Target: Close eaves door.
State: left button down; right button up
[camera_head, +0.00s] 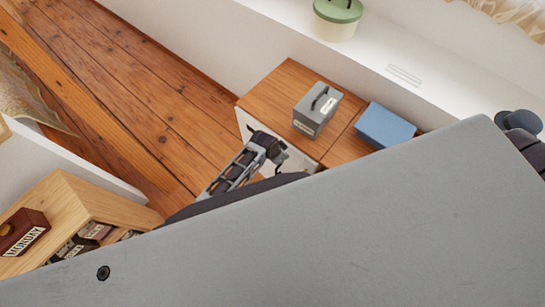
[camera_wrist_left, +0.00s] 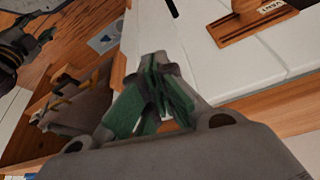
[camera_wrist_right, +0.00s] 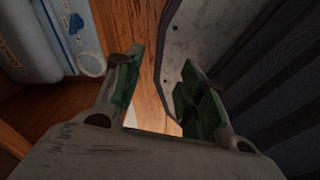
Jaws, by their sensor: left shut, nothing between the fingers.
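My left gripper (camera_wrist_left: 156,62) is shut and empty in the left wrist view. A white planked panel (camera_wrist_left: 210,55) lies beyond its fingertips; it may be the eaves door, but I cannot tell whether it stands open or whether the fingers touch it. A wooden slab with a small label (camera_wrist_left: 245,22) is on the white planks at the upper right. My right gripper (camera_wrist_right: 155,66) is open and empty in the right wrist view, above a wooden floor. One arm's end shows in the head view beside a wood-topped cabinet (camera_head: 285,82); which arm is unclear.
A grey box (camera_head: 316,110) and a blue box (camera_head: 384,125) stand on the cabinet. A green-lidded pot (camera_head: 337,18) stands on the white ledge behind. A wooden shelf unit (camera_head: 105,195) is at lower left. Plank floor (camera_head: 120,75) lies bare at upper left. The head view's lower right is blocked.

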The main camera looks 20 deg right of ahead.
pick_arm(q)
jog(key=s+a+v, duration=0.1)
jog(key=v, duration=0.9)
jog(key=shift+s+a+f+p, duration=0.15)
jog(key=shift+s+f+p, duration=0.05)
jog(key=shift+s+p, duration=0.2)
dwell(0.4)
jog(key=shift+w, duration=0.1)
dwell(0.4)
